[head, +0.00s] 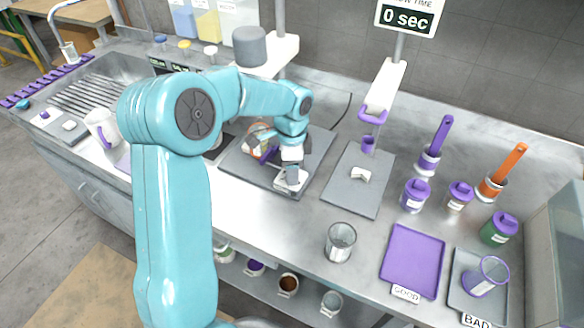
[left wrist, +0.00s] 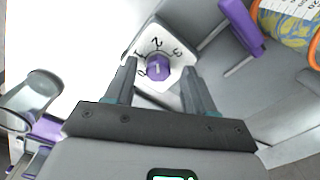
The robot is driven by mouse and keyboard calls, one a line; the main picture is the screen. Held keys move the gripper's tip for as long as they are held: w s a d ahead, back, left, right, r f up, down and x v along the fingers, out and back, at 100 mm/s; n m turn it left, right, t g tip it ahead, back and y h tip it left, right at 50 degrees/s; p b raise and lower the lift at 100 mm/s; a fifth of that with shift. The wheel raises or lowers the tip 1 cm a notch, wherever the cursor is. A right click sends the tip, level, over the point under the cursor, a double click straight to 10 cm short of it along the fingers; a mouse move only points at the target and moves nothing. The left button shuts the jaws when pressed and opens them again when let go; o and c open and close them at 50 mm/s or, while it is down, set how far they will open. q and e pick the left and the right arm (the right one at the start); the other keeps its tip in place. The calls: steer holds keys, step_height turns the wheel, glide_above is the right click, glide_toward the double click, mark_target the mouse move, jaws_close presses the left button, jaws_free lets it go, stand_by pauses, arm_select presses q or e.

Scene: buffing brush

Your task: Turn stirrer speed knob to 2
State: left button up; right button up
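The stirrer speed knob (left wrist: 158,67) is small and purple, on a white dial plate (left wrist: 177,58) marked with numbers including 2 and 3. A light pointer line shows on the knob, but I cannot tell exactly which number it faces. The dial plate also shows in the head view (head: 291,183), at the front of a grey stirrer base (head: 243,165). My left gripper (left wrist: 160,75) is open, its fingers on either side of the knob with visible gaps. In the head view the gripper (head: 291,174) points down at the dial. My right gripper is not in view.
A patterned container with an orange rim (left wrist: 284,30) and a purple part (left wrist: 240,25) are close beside the gripper. A clear glass (head: 341,242) stands at the bench front. A grey mat (head: 350,195), a purple tray (head: 412,255) and purple-lidded jars (head: 415,196) are to the right.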

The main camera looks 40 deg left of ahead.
arm_select(q)
steer(key=shift+w+r, duration=0.1)
steer(key=shift+r, duration=0.25)
step_height(320, 180, up, 16)
steer(key=shift+f, duration=0.25)
steer(key=shift+s, duration=0.2)
stand_by(0.3)
